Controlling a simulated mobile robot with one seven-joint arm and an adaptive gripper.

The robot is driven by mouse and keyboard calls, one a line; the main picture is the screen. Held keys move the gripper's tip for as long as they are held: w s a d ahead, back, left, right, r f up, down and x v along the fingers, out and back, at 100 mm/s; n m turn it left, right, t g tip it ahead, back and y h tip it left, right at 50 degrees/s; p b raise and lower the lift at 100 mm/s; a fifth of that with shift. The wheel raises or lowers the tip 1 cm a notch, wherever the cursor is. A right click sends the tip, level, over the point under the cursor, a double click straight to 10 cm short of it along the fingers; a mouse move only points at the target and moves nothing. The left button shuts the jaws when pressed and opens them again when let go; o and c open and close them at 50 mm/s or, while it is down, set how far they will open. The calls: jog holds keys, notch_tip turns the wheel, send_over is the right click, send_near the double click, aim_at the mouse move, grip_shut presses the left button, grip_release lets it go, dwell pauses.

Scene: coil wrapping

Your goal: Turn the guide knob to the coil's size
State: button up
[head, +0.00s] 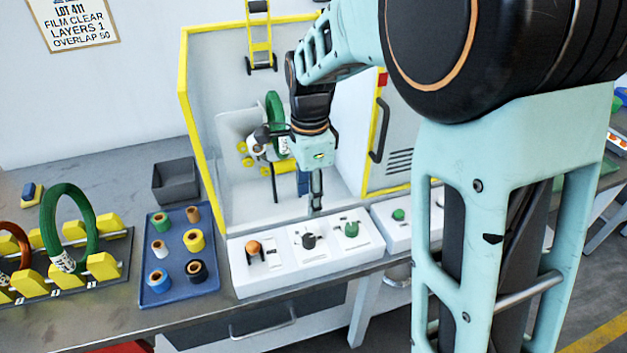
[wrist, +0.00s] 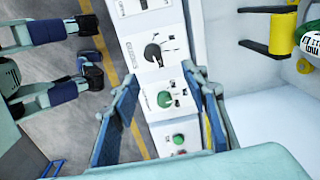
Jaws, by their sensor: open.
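The control panel (head: 280,262) runs along the front of the wrapping machine. It carries an orange knob (head: 253,248), a black knob (head: 308,240) and a green knob (head: 351,229); their labels are too small to read, so I cannot tell which is the guide knob. A green coil (head: 274,108) with a white label sits inside the machine, partly hidden by my arm. My gripper (head: 316,205) points down above the panel's back edge, open and empty. In the wrist view, the black knob (wrist: 153,52) and green knob (wrist: 164,98) show between and beyond its spread fingers (wrist: 160,76).
A green button (head: 398,214) is on the panel's right section. A yellow-edged frame (head: 190,120) and a door handle (head: 379,130) flank the machine. A blue tray (head: 178,285) of film rolls and a yellow rack holding another green coil (head: 84,215) stand at left.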

aim_at(309, 237)
jog(key=f, duration=0.8)
jog(key=s+f, duration=0.1)
jog(key=f, duration=0.3)
jog(key=shift+b, duration=0.3)
grip_shut()
